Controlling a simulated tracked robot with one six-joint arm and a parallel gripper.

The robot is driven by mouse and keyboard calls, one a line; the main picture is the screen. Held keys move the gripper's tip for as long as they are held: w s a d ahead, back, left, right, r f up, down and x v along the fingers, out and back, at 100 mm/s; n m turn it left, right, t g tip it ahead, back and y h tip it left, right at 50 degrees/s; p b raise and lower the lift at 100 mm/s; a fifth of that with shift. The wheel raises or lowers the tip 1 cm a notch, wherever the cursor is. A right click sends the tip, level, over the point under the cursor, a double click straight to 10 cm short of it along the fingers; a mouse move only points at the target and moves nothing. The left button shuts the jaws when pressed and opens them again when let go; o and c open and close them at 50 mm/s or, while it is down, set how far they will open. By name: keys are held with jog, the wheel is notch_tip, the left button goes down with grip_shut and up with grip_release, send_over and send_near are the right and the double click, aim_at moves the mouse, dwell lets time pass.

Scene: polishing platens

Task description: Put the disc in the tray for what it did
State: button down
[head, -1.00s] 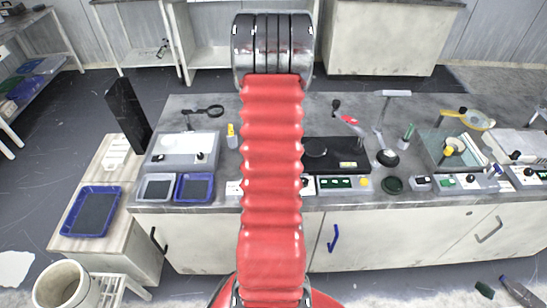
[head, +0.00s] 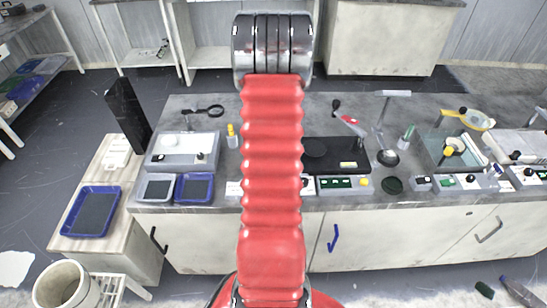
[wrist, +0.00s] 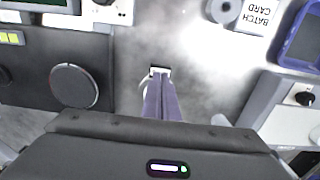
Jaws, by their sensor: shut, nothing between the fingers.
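A dark round disc shape (head: 315,148) lies on top of a black machine (head: 340,143) on the bench, beside my red arm; it also shows at the left of the wrist view (wrist: 75,85). A blue-rimmed tray (head: 194,201) and a grey-rimmed tray (head: 157,200) stand side by side at the front left. The blue one shows at the wrist view's upper right (wrist: 286,52). My gripper (wrist: 160,72) is shut and empty over bare bench, between machine and trays. My arm hides it in the head view.
A batch card (wrist: 268,14) lies by the blue tray. A larger blue tray (head: 119,212) is on the side table. Stands and machines crowd the right.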

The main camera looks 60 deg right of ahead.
jog(key=shift+f, duration=1.4)
dwell(0.6)
jog(key=shift+r, duration=3)
